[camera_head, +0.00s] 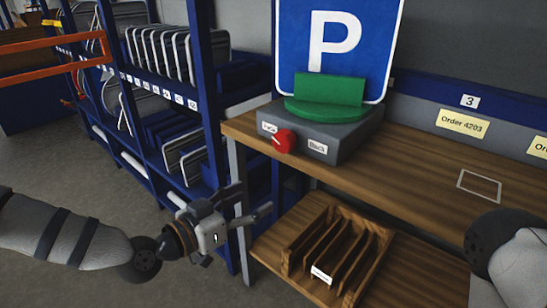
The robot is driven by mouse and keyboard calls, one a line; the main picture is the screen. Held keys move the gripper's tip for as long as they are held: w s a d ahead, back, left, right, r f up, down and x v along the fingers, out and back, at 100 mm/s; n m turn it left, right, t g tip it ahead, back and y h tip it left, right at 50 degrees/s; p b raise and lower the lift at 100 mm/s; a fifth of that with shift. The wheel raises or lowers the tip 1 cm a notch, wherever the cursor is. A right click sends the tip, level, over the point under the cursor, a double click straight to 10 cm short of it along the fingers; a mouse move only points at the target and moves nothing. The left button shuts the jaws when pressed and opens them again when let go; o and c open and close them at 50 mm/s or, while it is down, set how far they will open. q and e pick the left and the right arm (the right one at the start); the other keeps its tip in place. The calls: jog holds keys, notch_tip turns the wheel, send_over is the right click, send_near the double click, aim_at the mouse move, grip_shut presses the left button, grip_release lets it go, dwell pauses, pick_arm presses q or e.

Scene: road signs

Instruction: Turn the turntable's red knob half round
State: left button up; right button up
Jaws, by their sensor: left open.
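The turntable is a grey box (347,141) with a green round top (325,108) on the left end of the wooden bench. A blue parking sign (335,45) with a white P stands upright in its green holder. The red knob (284,141) sits on the box's front face between two small white labels. My left gripper (254,203) is open and empty, below and left of the knob, apart from it and from the bench. Part of my right arm shows at the lower right edge; its gripper is out of view.
A wooden slotted rack (337,252) rests on the lower shelf. The bench top (420,170) is clear right of the turntable, with a white outlined square (479,186). Blue shelving (207,95) holding signs stands close behind my left gripper.

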pick_arm(q)
jog(key=m+t, duration=0.1)
jog(key=t, duration=0.1)
send_near(280, 145)
jog(key=s+a+r, duration=0.1)
jog(key=s+a, duration=0.1)
jog(key=shift+h, duration=0.3)
jog(key=x, duration=0.4)
jog(key=f+x, duration=0.1)
jog(key=x, duration=0.2)
jog(key=b+x, duration=0.1)
jog(key=x, duration=0.3)
jog(key=shift+w+d+f, duration=0.2)
jog(key=shift+w+d, duration=0.05)
jog(key=shift+d, duration=0.05)
jog(key=c, duration=1.2)
pick_arm(e)
jog(key=shift+w+r, duration=0.35)
